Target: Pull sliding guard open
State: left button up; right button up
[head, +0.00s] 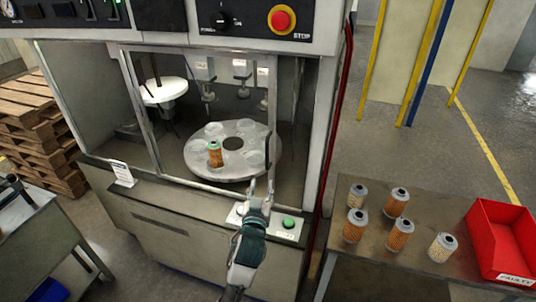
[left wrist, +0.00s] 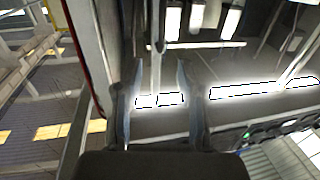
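The sliding guard (head: 272,120) is a clear panel in a thin pale frame on the front of the grey machine. It stands across the chamber opening, and the turntable shows through it. My left gripper (head: 262,188) is at the guard's lower right edge, fingers pointing up. In the left wrist view, its two fingers (left wrist: 158,98) are spread apart, with a thin upright bar (left wrist: 155,55) showing between them. The bar looks like part of the guard's edge or handle; whether the fingers touch it I cannot tell. My right gripper is out of view.
Inside, a round turntable (head: 233,170) carries an orange filter cartridge (head: 215,155). A button box with a green button (head: 289,222) sits close beside my left gripper. A red stop button (head: 281,19) is above. Several cartridges and a red bin (head: 490,250) are on the right table.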

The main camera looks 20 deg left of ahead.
aim_at(268, 154)
pick_arm(q)
jog(key=shift+w+a+f, duration=0.1)
jog(key=shift+w+a, duration=0.35)
jog(key=shift+w, duration=2.35)
jog(key=shift+w+a+r, duration=0.1)
jog(key=shift+w+a, duration=0.35)
jog(key=shift+w, duration=2.3)
jog(key=shift+w+a+f, duration=0.1)
jog(key=shift+w+a, duration=0.35)
jog(key=shift+w, duration=2.35)
jog(key=shift+a, duration=0.3)
grip_shut()
